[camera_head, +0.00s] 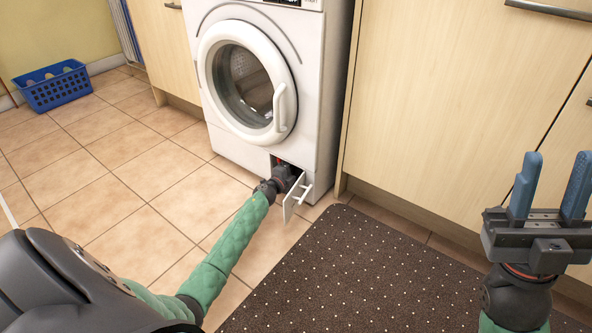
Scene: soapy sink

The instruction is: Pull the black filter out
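The white washing machine (265,85) stands at the top middle with its round door shut. At its lower right corner a small white flap (297,196) with a handle hangs open, showing a dark compartment. My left arm reaches down to this opening. My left gripper (285,177) is at the opening, partly inside it. Its fingertips are hidden, so I cannot see what lies between them. I cannot make out the black filter; it is hidden or merges with the dark gripper. My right gripper (549,188) is raised at the right, open and empty, its two blue fingers apart.
A dark dotted mat (370,275) lies on the tiled floor before the cupboards (455,110). A blue basket (52,88) stands at the far left by the wall. The tiled floor (120,180) left of the machine is clear.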

